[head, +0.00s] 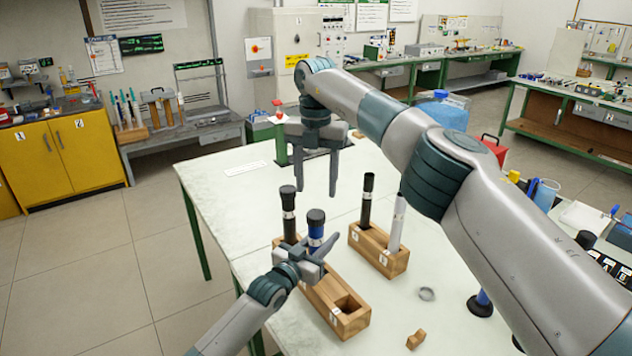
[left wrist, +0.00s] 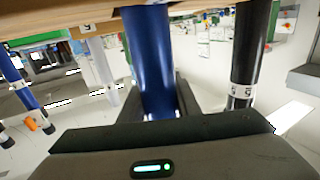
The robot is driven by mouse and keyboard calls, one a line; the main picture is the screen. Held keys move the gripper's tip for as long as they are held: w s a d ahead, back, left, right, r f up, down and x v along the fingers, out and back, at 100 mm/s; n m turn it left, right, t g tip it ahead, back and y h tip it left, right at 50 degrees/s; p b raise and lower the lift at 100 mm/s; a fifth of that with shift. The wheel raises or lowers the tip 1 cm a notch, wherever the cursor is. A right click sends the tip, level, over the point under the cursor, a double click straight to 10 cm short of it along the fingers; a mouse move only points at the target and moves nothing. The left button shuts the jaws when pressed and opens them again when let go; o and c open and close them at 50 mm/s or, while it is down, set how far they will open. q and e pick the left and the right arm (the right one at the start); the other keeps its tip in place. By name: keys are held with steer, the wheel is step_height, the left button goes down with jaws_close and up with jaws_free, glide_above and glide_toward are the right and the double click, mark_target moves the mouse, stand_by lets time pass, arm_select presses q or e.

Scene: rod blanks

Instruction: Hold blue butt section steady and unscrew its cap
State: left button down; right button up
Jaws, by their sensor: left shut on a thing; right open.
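The blue butt section (head: 315,234) stands upright in the near wooden rack (head: 335,304), with a black cap (head: 316,217) on its top. My left gripper (head: 312,256) is shut on the blue section below the cap. In the left wrist view the blue section (left wrist: 150,60) lies between the fingers, and its cap is not clearly visible there. My right gripper (head: 320,178) is open and empty, pointing down above the table behind the racks. It is apart from the cap, farther back.
A black rod (head: 289,215) stands in the same rack, close to the blue section; the rack's front hole is empty. A second rack (head: 393,262) holds a black and a pale rod. A grey ring (head: 427,294) and a small wooden piece (head: 416,340) lie at right.

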mark_target(316, 213)
steer(key=m, duration=0.4)
steer(key=shift+m, duration=0.3)
steer(key=m, duration=0.8)
steer(key=shift+m, duration=0.4)
steer(key=m, duration=0.3)
steer(key=shift+f, duration=4)
steer(key=shift+c, duration=0.2)
steer(key=c, duration=1)
